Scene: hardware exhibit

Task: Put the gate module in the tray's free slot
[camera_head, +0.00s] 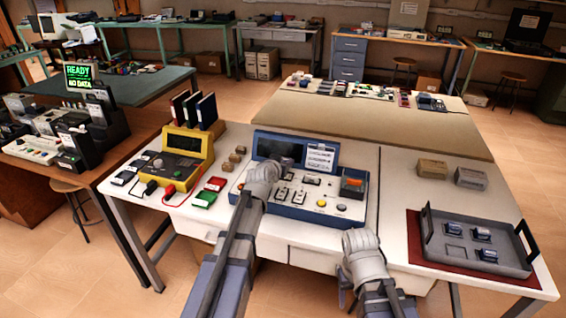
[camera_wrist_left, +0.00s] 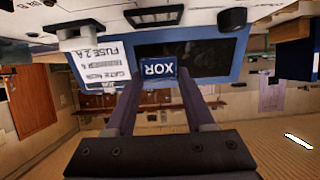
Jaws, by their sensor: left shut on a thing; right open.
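The gate module (camera_wrist_left: 157,69), a blue block marked XOR, is between the fingers of my left gripper (camera_wrist_left: 160,88) in the left wrist view, which looks upside down. In the head view my left gripper (camera_head: 264,173) is over the blue test console (camera_head: 300,200); its wrist hides the fingers and the module. My right gripper (camera_head: 361,243) is open, low at the table's front edge, with its fingers hard to make out. The grey tray (camera_head: 505,262) at the right holds three blue modules (camera_head: 483,233); its front left slot (camera_head: 455,254) is empty.
The tray stands on a dark red mat (camera_head: 414,240). Two small boxes (camera_head: 433,169) sit behind it. A yellow meter (camera_head: 184,155), red and green blocks (camera_head: 210,189) and upright binders (camera_head: 195,108) are left of the console. The white tabletop between console and mat is clear.

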